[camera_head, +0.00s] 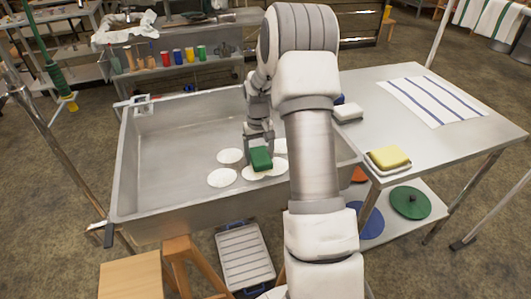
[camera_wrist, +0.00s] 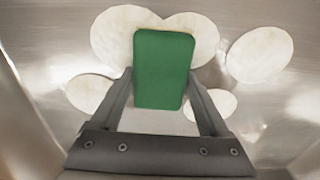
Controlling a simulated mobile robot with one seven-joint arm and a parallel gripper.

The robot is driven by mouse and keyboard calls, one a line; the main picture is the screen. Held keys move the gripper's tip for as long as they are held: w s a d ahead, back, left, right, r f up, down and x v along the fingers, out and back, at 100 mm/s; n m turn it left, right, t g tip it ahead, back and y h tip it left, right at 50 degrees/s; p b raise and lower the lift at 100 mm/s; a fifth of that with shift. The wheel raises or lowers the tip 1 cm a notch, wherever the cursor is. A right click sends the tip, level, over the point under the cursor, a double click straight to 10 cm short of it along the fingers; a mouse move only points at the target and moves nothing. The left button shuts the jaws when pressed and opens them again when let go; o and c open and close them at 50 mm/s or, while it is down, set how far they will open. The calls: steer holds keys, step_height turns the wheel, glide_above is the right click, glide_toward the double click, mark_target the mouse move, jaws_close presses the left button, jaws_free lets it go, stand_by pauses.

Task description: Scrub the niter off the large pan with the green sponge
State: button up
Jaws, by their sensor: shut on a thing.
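The large pan (camera_head: 178,158) is a wide grey metal basin in the middle of the head view. Several round whitish niter patches (camera_head: 222,177) lie on its floor, towards the right side. They also show in the wrist view, with one separate patch (camera_wrist: 260,54) to the right. My gripper (camera_head: 261,150) is inside the pan, shut on the green sponge (camera_head: 261,158). In the wrist view the sponge (camera_wrist: 164,68) sits between the two fingers and overlaps a large white patch. I cannot tell whether it touches the pan floor. My arm hides the pan's right part.
A metal table (camera_head: 440,140) stands right of the pan, with a yellow sponge (camera_head: 388,157) on a dish, a white sponge (camera_head: 347,112) and a striped cloth (camera_head: 432,100). A wooden stool (camera_head: 131,275) and a grey crate (camera_head: 245,257) are in front. Coloured cups (camera_head: 177,56) stand behind.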

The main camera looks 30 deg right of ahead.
mark_target(235, 163)
steer(key=shift+w+a+r+p, duration=0.1)
steer(key=shift+w+a, duration=0.15)
steer(key=shift+a, duration=0.95)
steer(key=shift+w+a+f+p, duration=0.1)
steer(key=shift+w+a, duration=0.1)
steer(key=shift+a, duration=1.05)
steer(key=shift+w+a+r+p, duration=0.1)
steer(key=shift+w+a, duration=0.15)
steer(key=shift+a, duration=0.95)
steer(key=shift+w+d, duration=0.2)
steer(key=shift+w, duration=0.8)
steer(key=shift+s+d+p, duration=0.2)
steer(key=shift+d+p, duration=0.05)
steer(key=shift+d, duration=0.65)
steer(key=shift+s+d+p, duration=0.15)
steer(key=shift+d+p, duration=0.05)
steer(key=shift+d, duration=0.65)
steer(key=shift+s+d+f, duration=0.15)
steer(key=shift+s+d, duration=0.05)
steer(key=shift+d, duration=0.7)
steer(key=shift+s+d+f, duration=0.1)
steer(key=shift+s+d, duration=0.1)
steer(key=shift+d, duration=0.7)
steer(key=shift+s+d+r+p, duration=0.1)
steer(key=shift+s+d+p, duration=0.1)
steer(key=shift+d, duration=0.6)
steer(key=shift+s+d+p, duration=0.15)
steer(key=shift+d, duration=0.65)
steer(key=shift+d+r, duration=0.1)
steer(key=shift+r, duration=0.05)
